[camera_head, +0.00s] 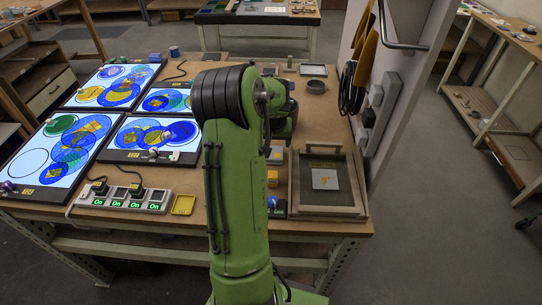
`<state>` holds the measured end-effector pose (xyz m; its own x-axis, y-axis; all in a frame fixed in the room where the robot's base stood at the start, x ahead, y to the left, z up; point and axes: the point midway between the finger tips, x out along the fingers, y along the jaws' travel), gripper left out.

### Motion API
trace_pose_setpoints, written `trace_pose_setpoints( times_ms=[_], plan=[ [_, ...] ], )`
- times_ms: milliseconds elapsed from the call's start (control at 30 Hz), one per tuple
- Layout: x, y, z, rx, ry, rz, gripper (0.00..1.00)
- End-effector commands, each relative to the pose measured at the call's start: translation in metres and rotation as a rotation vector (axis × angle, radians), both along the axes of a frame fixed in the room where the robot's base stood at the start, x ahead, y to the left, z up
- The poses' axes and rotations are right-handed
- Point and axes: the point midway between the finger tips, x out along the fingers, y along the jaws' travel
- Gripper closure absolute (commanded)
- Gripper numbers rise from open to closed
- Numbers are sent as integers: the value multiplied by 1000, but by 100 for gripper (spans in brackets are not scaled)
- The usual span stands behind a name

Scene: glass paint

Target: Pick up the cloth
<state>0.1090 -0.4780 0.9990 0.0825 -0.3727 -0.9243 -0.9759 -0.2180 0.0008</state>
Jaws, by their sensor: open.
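No cloth can be made out for certain. A flat pale grey square with orange marks (325,179) lies in the wooden-framed tray (334,210) on the right part of the table; I cannot tell whether it is cloth or a pane. My green arm stands upright in the middle of the picture and bends over the table, hiding part of the tabletop. My gripper's fingers are hidden behind the arm's dark upper joints, so its place relative to any cloth does not show.
Lit panels with coloured circles (75,147) cover the table's left side.

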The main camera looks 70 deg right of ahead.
Motion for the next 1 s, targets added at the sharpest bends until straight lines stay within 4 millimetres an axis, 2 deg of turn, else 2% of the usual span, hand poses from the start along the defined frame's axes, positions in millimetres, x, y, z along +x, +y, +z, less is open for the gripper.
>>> trace_pose_setpoints(
  times_ms=[33, 100, 267, 500, 600, 767, 800, 1000],
  plan=[
    [0, -5, -14, 4, 3, -1, 23],
    [2, -10, -28, 4, 2, 0, 23],
    [4, -18, -45, 1, 1, 1, 23],
    [6, -31, -86, 2, 1, 1, 23],
    [7, -34, -92, 0, -1, 1, 23],
    [8, -34, -92, -1, -1, 1, 23],
    [8, -34, -92, -1, -1, 1, 25],
    [8, -34, -92, -1, -1, 1, 56]
  ],
)
